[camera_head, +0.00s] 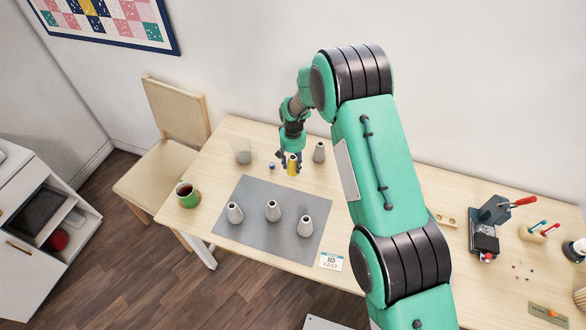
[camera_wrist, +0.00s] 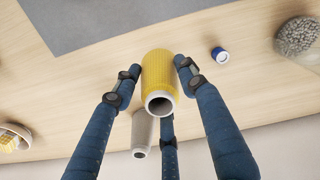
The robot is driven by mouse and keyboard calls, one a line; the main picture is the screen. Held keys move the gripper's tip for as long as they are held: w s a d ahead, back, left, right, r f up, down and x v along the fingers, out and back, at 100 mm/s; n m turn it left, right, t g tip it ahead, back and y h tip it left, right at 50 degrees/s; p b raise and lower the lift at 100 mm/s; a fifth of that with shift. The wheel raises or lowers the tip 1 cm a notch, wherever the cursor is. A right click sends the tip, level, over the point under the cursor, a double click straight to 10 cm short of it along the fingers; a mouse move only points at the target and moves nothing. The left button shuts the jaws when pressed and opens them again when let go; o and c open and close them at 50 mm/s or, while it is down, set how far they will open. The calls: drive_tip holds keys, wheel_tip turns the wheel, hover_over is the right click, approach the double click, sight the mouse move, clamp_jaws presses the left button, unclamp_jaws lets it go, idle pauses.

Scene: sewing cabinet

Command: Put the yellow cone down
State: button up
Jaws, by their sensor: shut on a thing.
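The yellow cone (camera_head: 293,168) is between the fingers of my gripper (camera_head: 288,158), behind the grey mat's far edge. In the wrist view the yellow cone (camera_wrist: 159,70) has a pale hollow end facing the camera. The blue fingers of my gripper (camera_wrist: 157,80) are shut on it from its sides. I cannot tell whether its base touches the table. A grey cone (camera_head: 319,152) stands close to the right of it; it also shows in the wrist view (camera_wrist: 141,130). Three more grey cones stand on the mat (camera_head: 252,192): left (camera_head: 234,213), middle (camera_head: 273,211) and right (camera_head: 305,227).
A small blue spool (camera_head: 271,166) and a clear jar (camera_head: 242,152) stand left of my gripper. A green mug (camera_head: 187,194) is at the table's left edge. A card (camera_head: 331,262) lies at the front edge. A red-handled press (camera_head: 490,225) stands far right.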

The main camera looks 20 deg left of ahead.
sight(293, 168)
drive_tip(key=shift+f, duration=1.75)
drive_tip(key=shift+f, duration=0.15)
drive_tip(key=o, duration=1.2)
drive_tip(key=shift+r, duration=6.15)
drive_tip(key=shift+r, duration=0.1)
